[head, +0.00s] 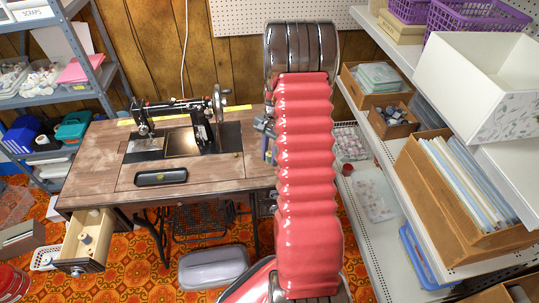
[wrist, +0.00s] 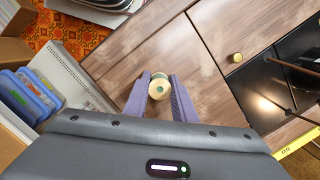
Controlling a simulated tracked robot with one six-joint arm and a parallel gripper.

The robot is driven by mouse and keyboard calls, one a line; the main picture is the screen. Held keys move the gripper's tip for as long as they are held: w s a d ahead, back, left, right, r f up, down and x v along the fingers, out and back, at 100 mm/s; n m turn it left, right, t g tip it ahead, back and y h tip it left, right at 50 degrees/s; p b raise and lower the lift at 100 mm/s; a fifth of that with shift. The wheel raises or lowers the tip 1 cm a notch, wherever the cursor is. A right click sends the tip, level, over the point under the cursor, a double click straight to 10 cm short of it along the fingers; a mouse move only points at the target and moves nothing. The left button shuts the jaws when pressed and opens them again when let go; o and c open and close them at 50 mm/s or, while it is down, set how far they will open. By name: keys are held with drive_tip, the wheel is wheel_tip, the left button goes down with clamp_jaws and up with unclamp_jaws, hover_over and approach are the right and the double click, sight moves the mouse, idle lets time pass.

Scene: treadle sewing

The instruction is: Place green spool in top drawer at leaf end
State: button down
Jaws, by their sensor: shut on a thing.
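My gripper (wrist: 160,80) has its two purple fingers shut on a spool (wrist: 160,91) in the wrist view. I see the spool end-on, pale cream with a small green centre; any thread on its sides is hardly visible. It is over the brown wooden top of the sewing table (head: 95,160). In the head view my arm covers the table's right end, and the spool is hidden. A drawer (head: 82,265) stands pulled out at the table's left end, far from my gripper. Small pale things lie inside it. I cannot tell which end is the leaf end.
A black sewing machine (head: 185,118) stands at the middle of the table, with a dark tray (head: 161,177) in front. Shelves (head: 375,150) with boxes are close on the right. A grey bin (head: 213,268) and a white basket (head: 44,258) are on the floor.

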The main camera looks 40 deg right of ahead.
drive_tip(key=c, duration=1.5)
unclamp_jaws()
drive_tip(key=shift+f, duration=0.1)
drive_tip(key=shift+o, duration=0.2)
wheel_tip(320, 180, up, 12)
drive_tip(key=d, duration=0.1)
drive_tip(key=shift+w+d, duration=0.15)
drive_tip(key=shift+d, duration=0.25)
